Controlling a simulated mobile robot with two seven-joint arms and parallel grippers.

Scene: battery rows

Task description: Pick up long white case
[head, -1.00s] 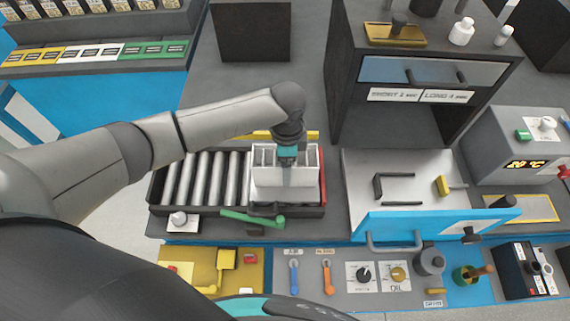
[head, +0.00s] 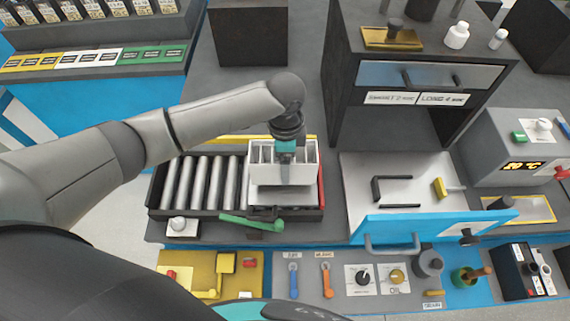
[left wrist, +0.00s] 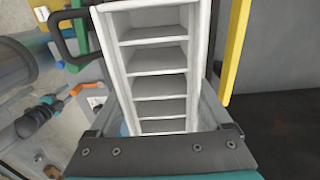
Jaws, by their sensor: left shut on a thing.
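The long white case (head: 284,176) is an open-topped box with divided compartments. In the head view it is at the right end of the roller tray, below my left gripper (head: 287,158). The gripper comes down from above and is shut on the case. A pale surface shows under the case, and I cannot tell how far the case is above it. In the left wrist view the case (left wrist: 158,72) runs away from the gripper, and its several empty compartments show. My right gripper is not in view.
The roller tray (head: 153,198) has a green lever (head: 250,223) at its front. A white-topped blue drawer (head: 412,226) stands open to the right. A dark cabinet (head: 342,95) rises behind it. Levers and knobs (head: 364,274) line the front panel.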

